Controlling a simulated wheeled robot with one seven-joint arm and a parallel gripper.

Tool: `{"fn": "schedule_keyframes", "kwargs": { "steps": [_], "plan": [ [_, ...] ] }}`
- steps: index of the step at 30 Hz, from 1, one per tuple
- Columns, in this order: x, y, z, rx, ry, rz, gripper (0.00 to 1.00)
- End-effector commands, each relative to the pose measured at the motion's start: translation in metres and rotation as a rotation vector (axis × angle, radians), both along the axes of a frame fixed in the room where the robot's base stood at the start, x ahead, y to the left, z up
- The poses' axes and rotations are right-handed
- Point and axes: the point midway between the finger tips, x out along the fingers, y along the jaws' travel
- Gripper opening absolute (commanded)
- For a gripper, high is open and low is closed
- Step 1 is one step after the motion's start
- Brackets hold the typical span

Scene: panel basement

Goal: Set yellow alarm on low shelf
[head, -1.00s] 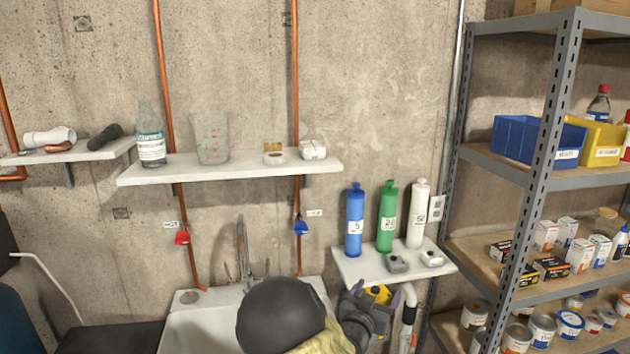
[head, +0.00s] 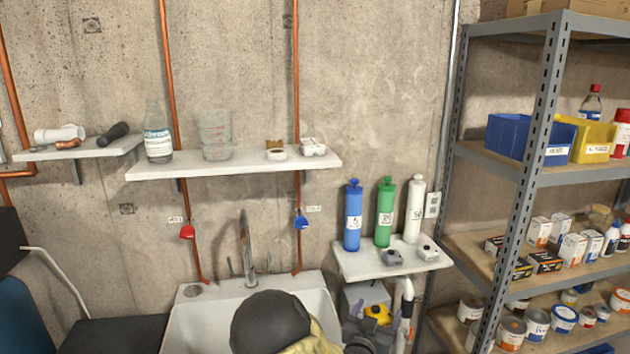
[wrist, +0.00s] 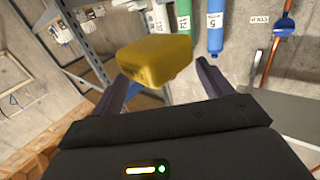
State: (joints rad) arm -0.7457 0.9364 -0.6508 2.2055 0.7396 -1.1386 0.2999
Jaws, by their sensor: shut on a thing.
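The yellow alarm (head: 377,312) is held below the low white shelf (head: 372,266), to the right of the sink. In the wrist view the yellow alarm (wrist: 155,60) sits between the two dark fingers of my gripper (wrist: 165,80). My gripper (head: 376,322) is shut on it, and my forearm hides part of the view below. The low shelf carries blue, green and white cylinders at the back.
A higher white shelf (head: 240,170) with a bottle and a jug hangs above the sink (head: 190,318). A grey metal rack (head: 535,130) with bins, boxes and cans stands close on the right. A white drain pipe (head: 406,300) runs below the low shelf.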

Motion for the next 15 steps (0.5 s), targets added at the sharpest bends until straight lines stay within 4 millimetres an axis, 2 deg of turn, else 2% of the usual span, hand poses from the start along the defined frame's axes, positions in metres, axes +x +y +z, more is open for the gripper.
{"fn": "schedule_keyframes", "kwargs": {
  "steps": [15],
  "plan": [
    [-0.052, -0.001, -0.093, -0.008, 0.009, 0.239, 0.53]
  ]
}}
